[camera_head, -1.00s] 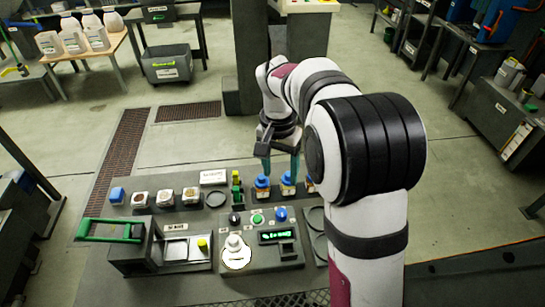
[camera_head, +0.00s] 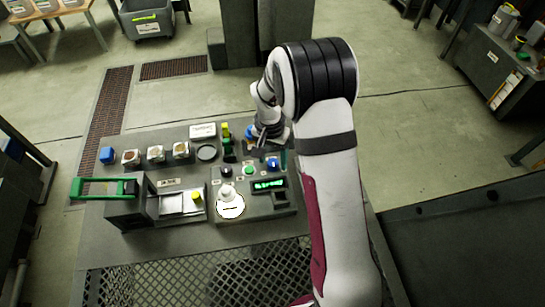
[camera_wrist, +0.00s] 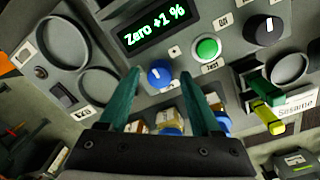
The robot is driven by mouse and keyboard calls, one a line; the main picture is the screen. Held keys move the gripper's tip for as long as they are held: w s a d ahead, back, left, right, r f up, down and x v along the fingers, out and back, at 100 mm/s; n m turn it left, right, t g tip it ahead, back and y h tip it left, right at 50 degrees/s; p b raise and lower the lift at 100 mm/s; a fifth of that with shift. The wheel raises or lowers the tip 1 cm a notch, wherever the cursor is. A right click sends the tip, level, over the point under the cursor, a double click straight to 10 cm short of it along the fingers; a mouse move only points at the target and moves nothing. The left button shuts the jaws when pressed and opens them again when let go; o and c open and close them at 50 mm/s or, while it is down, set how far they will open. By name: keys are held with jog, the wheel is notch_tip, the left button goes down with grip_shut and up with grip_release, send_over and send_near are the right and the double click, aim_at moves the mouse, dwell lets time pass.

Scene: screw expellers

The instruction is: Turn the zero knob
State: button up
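The blue knob (camera_wrist: 160,73), likely the zero knob, has a white pointer line and sits below a display (camera_wrist: 153,30) reading "Zero +1 %". In the head view the blue knob (camera_head: 273,164) is at the upper right of the grey control panel. My gripper (camera_wrist: 159,74) is open, its two teal fingers on either side of the knob in the wrist view with gaps showing. Contact with the knob does not show. In the head view my gripper (camera_head: 273,155) is just behind and above the knob, partly hidden by my wrist.
A green button (camera_wrist: 207,47) and a black knob (camera_wrist: 265,30) are close by on the panel. Blue-lidded jars (camera_wrist: 167,118) stand behind the knob. A white round pan (camera_head: 231,206) sits at the panel's left. A green-handled device (camera_head: 128,208) stands further left.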

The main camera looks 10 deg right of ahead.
aim_at(270, 162)
grip_shut()
jog(key=shift+n, duration=2.8)
jog(key=shift+o, duration=0.7)
grip_release()
notch_tip(270, 162, up, 16)
jog(key=shift+a, duration=0.35)
